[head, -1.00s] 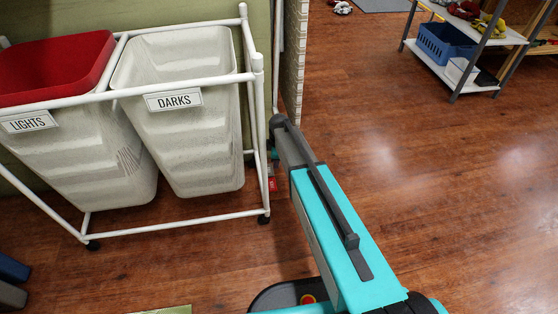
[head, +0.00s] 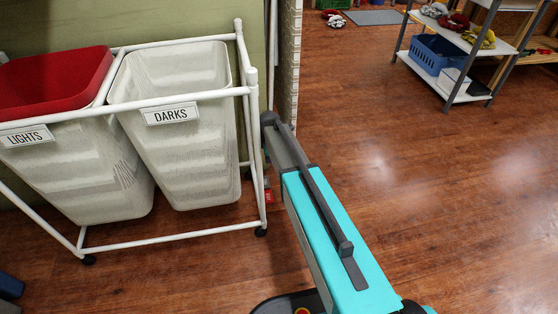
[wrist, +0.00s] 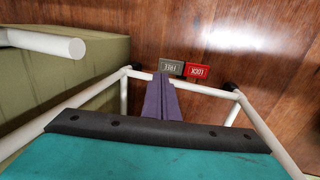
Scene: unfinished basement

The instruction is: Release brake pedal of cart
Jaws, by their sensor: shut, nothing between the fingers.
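The cart is a white tube-frame laundry cart (head: 160,241) on black casters, with bins labelled LIGHTS and DARKS. In the wrist view, a grey pedal marked FREE (wrist: 172,67) and a red pedal marked LOCK (wrist: 197,71) sit side by side at the cart's end, low over the floor. The red pedal also shows small in the head view (head: 268,196). My gripper (wrist: 164,76) has its purple fingers shut and empty, with the tips at the left edge of the grey pedal. I cannot tell whether they touch. My arm hides the gripper in the head view.
A green wall (head: 80,20) stands behind the cart, and a pale brick wall end (head: 289,60) is just past it. A shelf with a blue basket (head: 437,54) stands at the far right. The wooden floor between is open.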

